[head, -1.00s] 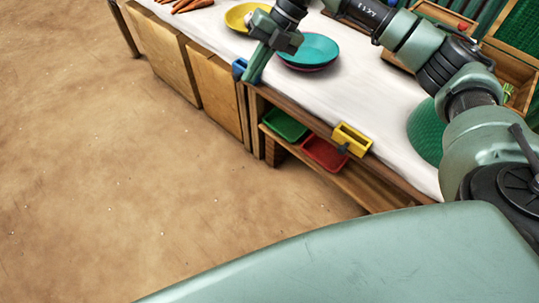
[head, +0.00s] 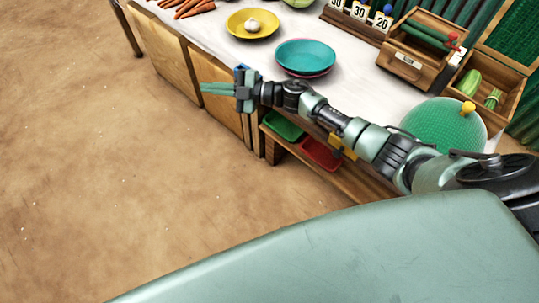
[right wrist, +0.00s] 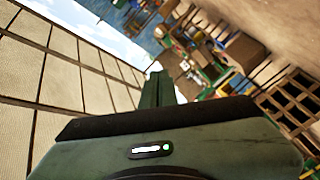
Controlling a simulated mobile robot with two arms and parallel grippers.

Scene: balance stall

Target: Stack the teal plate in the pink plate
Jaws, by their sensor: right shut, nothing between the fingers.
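The teal plate (head: 305,53) sits on top of the pink plate (head: 318,74) on the white-covered counter. Only a thin pink edge shows beneath it. In the head view my right gripper (head: 203,89) is out past the counter's front edge, left of and nearer than the plates, and clear of them. Its fingers are closed together with nothing between them. The right wrist view shows the closed fingers (right wrist: 157,90) and neither plate. My left gripper is not in view.
A yellow plate (head: 252,24) with a white bulb on it stands left of the stack. Carrots (head: 187,7) lie further left. Wooden boxes (head: 424,45), number cards (head: 358,12) and a green dome (head: 443,127) stand to the right. Green and red trays (head: 321,155) sit on the shelf below.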

